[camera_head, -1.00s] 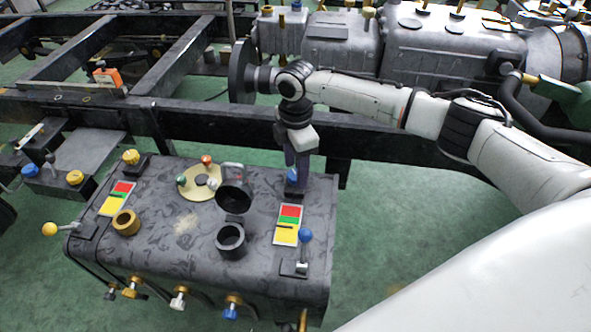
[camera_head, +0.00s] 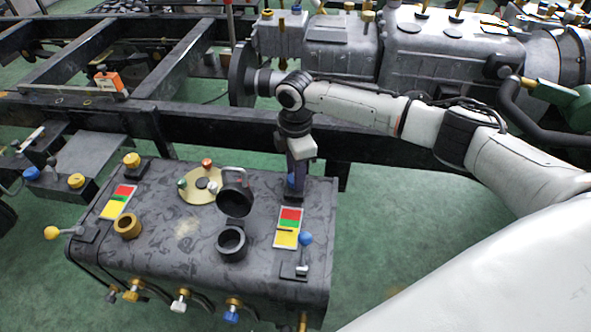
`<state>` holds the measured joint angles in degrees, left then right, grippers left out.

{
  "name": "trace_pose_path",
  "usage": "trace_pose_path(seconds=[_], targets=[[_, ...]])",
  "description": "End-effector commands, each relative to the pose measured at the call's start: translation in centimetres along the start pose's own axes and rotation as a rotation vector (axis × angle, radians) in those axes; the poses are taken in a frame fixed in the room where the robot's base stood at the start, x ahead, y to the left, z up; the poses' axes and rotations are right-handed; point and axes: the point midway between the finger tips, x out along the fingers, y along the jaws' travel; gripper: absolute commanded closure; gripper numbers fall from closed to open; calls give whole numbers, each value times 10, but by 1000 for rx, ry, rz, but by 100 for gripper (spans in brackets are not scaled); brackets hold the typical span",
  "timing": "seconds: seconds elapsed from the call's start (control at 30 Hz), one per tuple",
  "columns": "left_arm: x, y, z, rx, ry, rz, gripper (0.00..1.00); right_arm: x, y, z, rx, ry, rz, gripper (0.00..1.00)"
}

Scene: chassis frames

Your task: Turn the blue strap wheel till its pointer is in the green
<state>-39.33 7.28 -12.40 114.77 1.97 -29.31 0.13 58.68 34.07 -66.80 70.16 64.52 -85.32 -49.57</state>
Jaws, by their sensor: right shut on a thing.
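The blue strap wheel (camera_head: 291,180) is on top of the dark tank at its back right corner, mostly hidden by my right gripper. My right gripper (camera_head: 295,184) points down and is shut on it. In front of the wheel lies a gauge plate (camera_head: 288,228) with red at the back, green in the middle and yellow at the front. A small dark pointer line shows near the border of green and yellow; its exact place is too small to tell. My left gripper is out of view.
The tank (camera_head: 180,255) also carries an open black filler neck (camera_head: 232,240), its raised cap (camera_head: 236,200), a brass ring (camera_head: 127,225), a blue-knobbed lever (camera_head: 305,240) and a second gauge (camera_head: 118,202) beside a yellow wheel (camera_head: 132,160). A frame rail runs behind.

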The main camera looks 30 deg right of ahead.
Motion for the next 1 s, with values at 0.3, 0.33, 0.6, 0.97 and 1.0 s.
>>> trace_pose_path(seconds=[0.3,0.33,0.6,0.97,1.0], targets=[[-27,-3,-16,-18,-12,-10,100,-6,-2,0,210,-1,-7,90],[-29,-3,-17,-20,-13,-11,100,-6,-2,0,234,0,-7,90],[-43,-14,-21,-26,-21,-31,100,-4,-2,0,418,-1,-5,90],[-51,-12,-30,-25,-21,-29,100,-1,0,0,547,-1,-2,90],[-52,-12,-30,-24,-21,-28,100,-1,0,0,552,-1,-2,90]])
